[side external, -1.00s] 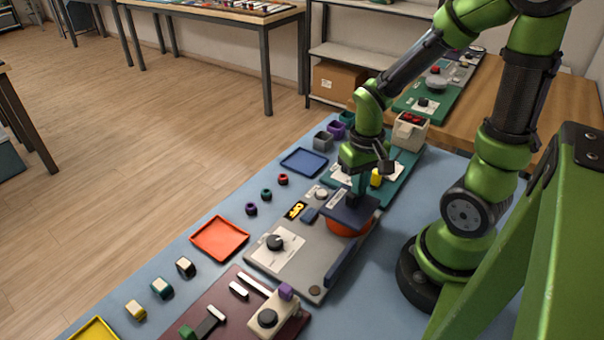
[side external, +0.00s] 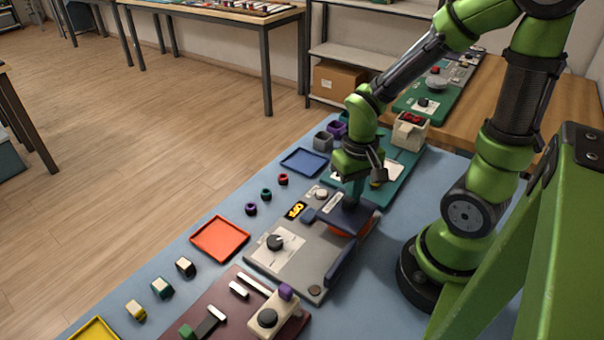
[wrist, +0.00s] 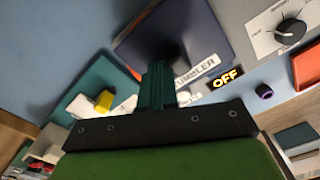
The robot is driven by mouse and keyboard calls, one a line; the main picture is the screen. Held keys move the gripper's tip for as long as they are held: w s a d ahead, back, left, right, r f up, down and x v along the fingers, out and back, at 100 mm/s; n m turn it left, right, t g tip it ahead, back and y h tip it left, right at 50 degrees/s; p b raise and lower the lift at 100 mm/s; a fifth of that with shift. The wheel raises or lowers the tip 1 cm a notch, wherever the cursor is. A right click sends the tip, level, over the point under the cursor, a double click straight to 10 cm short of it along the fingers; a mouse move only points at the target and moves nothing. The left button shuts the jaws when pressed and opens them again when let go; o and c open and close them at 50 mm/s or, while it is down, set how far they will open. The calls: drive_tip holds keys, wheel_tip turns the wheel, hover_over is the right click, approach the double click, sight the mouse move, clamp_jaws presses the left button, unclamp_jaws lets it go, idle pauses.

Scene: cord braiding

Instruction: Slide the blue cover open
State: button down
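The dark blue cover (side external: 337,217) lies on the grey panel (side external: 300,256), over an orange-red disc (side external: 366,230) that shows only partly under it. My gripper (side external: 351,203) points down at the cover. In the wrist view its teal fingers (wrist: 158,68) stand together with no clear gap, their tips against or just above the cover. The contact is in shadow, and I see no handle between the fingers.
The panel carries a black knob (side external: 275,242), a lit OFF display (side external: 295,210), a pale button (side external: 321,193) and a dark blue bar (side external: 339,265). A teal panel (side external: 400,170) lies behind, a maroon panel (side external: 240,290) in front. An orange tray (side external: 220,238) sits left.

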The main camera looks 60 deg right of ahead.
drive_tip(key=shift+a, duration=4.45)
drive_tip(key=shift+d, duration=0.25)
drive_tip(key=shift+d+r, duration=0.1)
drive_tip(key=shift+d, duration=0.35)
wheel_tip(320, 180, up, 11)
drive_tip(key=shift+w, duration=0.1)
wheel_tip(320, 180, up, 7)
drive_tip(key=n+t+y, duration=0.2)
drive_tip(key=t, duration=0.5)
hover_over(334, 223)
drive_tip(key=w, duration=0.1)
drive_tip(key=shift+w+d, duration=0.2)
drive_tip(key=shift+d, duration=0.2)
